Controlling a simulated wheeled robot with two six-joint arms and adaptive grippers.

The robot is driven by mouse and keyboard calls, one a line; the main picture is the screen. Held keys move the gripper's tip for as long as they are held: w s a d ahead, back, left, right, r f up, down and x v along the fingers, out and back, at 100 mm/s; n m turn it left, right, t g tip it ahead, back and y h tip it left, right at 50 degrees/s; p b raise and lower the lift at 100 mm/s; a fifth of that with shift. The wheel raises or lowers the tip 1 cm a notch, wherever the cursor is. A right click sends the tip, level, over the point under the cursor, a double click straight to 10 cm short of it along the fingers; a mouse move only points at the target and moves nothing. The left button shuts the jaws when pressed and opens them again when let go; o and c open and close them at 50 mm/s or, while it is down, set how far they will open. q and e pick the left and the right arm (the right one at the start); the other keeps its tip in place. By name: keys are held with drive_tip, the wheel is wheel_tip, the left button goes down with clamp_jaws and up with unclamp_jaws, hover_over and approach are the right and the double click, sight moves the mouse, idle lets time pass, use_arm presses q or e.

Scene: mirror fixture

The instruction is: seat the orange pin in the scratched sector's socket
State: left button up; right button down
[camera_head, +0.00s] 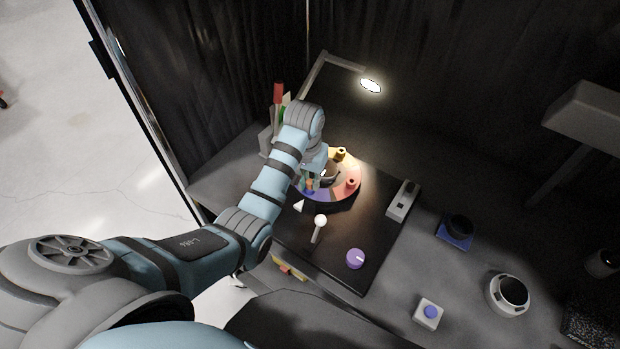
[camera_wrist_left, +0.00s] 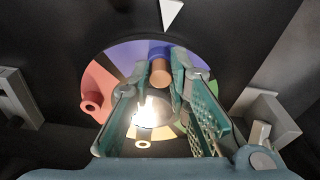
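A round disc with coloured sectors (camera_head: 342,195) sits on a black panel under the lamp; it also shows in the left wrist view (camera_wrist_left: 98,75). A red socket (camera_wrist_left: 92,101) and a yellow socket (camera_wrist_left: 143,144) stand up from its sectors. My left gripper (camera_wrist_left: 161,65) is over the disc. Its fingertips lie against both sides of the orange pin (camera_wrist_left: 160,72), which appears over the purple-blue sectors. I cannot tell whether the pin touches the disc. A bright glare covers the disc's middle, and I cannot make out scratches. My right gripper is not in view.
A lit lamp (camera_head: 370,86) stands behind the disc. A white-balled lever (camera_head: 320,221), a purple knob (camera_head: 356,259) and a grey switch block (camera_head: 403,200) stand near the disc. A blue-button box (camera_head: 428,313) and a white round device (camera_head: 509,294) are further right.

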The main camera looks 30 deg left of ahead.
use_arm(q)
drive_tip(key=o, duration=0.4)
drive_tip(key=shift+c, duration=0.2)
drive_tip(key=shift+r, duration=0.1)
